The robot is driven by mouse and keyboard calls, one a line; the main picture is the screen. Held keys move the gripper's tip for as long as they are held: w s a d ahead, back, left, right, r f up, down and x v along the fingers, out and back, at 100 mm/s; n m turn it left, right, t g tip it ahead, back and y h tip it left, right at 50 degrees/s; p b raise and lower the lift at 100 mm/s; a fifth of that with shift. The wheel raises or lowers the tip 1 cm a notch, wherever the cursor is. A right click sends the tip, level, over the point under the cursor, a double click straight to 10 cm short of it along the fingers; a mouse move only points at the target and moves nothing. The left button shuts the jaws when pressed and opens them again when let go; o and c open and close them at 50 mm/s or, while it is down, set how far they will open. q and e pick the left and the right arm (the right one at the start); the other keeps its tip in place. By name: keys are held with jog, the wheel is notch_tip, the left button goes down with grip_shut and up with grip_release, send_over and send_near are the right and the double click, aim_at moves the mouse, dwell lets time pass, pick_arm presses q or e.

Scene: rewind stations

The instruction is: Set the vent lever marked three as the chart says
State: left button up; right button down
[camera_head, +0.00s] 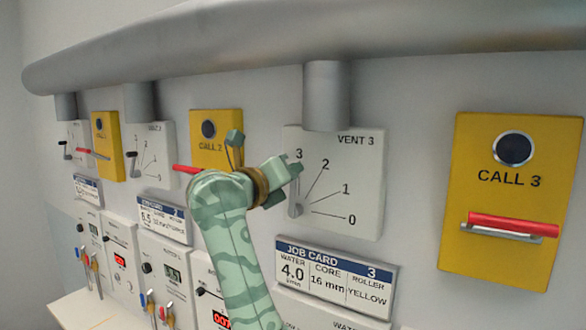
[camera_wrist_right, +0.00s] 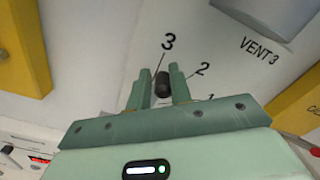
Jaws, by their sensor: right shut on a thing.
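The vent 3 panel (camera_head: 353,205) is a white plate on the wall with a dial marked 0 to 3. Its grey lever (camera_head: 295,200) points up close to the 3 mark, with its top hidden by my right gripper (camera_head: 291,167). In the right wrist view the lever's black knob (camera_wrist_right: 162,85) sits between the fingers of my right gripper (camera_wrist_right: 161,86), just below the printed 3. The right gripper is shut on this knob. My left gripper is not in view. No chart of vent settings can be made out.
A job card (camera_head: 335,281) under vent 3 reads water 4.0, core 16 mm, roller yellow. A yellow call 3 box (camera_head: 510,200) with a red bar (camera_head: 513,223) is at the right. A grey pipe (camera_head: 327,95) runs above. Similar stations stand at the left.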

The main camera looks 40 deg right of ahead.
jog(key=shift+w+a+f+n, duration=0.1)
jog(key=shift+w+f+n, duration=0.1)
jog(key=shift+w+n, duration=0.1)
jog(key=c, duration=1.4)
grip_release()
jog(key=shift+s, duration=0.1)
jog(key=shift+o, duration=0.2)
jog(key=shift+r, duration=0.1)
jog(key=b+v, duration=0.5)
jog(key=v, duration=1.1)
jog(key=shift+s+a, duration=0.1)
jog(key=shift+a, duration=0.05)
